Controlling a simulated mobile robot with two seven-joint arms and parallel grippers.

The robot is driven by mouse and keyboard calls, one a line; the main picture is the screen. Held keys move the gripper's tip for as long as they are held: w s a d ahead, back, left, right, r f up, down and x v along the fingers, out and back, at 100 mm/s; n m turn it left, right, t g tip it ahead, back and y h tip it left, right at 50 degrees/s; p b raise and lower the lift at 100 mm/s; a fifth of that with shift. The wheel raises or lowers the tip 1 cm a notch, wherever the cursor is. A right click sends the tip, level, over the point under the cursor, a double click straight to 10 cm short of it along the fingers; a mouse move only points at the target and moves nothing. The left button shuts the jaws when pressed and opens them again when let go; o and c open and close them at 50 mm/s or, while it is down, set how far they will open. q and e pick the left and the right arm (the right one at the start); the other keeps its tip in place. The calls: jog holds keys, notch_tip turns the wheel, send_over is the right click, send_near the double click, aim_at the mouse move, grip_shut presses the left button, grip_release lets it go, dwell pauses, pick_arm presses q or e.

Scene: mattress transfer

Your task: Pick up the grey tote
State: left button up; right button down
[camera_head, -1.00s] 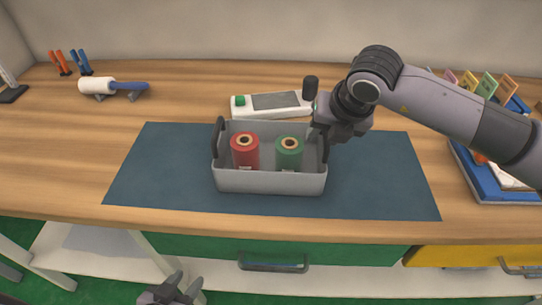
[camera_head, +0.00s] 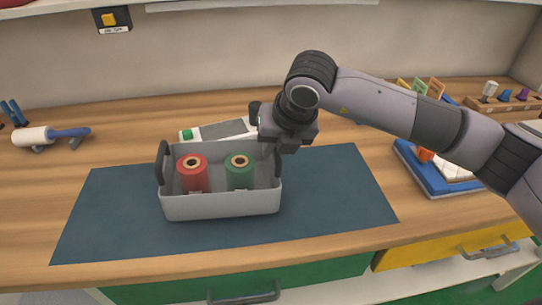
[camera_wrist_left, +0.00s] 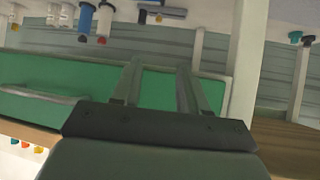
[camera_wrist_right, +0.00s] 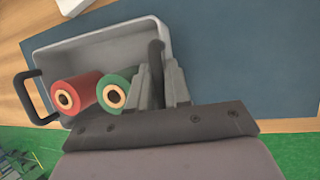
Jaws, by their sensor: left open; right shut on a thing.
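The grey tote (camera_head: 222,205) sits upright on the dark blue mat in the head view, with a black handle at each end. A red spool (camera_head: 193,174) and a green spool (camera_head: 239,172) stand inside it. My right gripper (camera_head: 276,145) is at the tote's right end, shut on its right handle. The right wrist view shows the right gripper's fingers (camera_wrist_right: 162,85) closed on the black handle, with the tote (camera_wrist_right: 100,45) beyond them. My left gripper (camera_wrist_left: 158,85) is outside the head view. In the left wrist view it is open and empty, in front of a green drawer.
The blue mat (camera_head: 345,200) has free room right of the tote. A white-and-green device (camera_head: 215,130) lies behind it. A lint roller (camera_head: 50,136) rests at left, a blue tray (camera_head: 435,175) at right. The counter's front edge and drawer handles (camera_head: 243,293) are near.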

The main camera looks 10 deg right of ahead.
notch_tip(320, 180, up, 18)
jog(key=b, duration=0.1)
jog(key=shift+d+b, duration=0.1)
jog(key=shift+b, duration=0.2)
jog(key=shift+d, duration=0.2)
jog(key=shift+f, duration=0.2)
dwell(0.3)
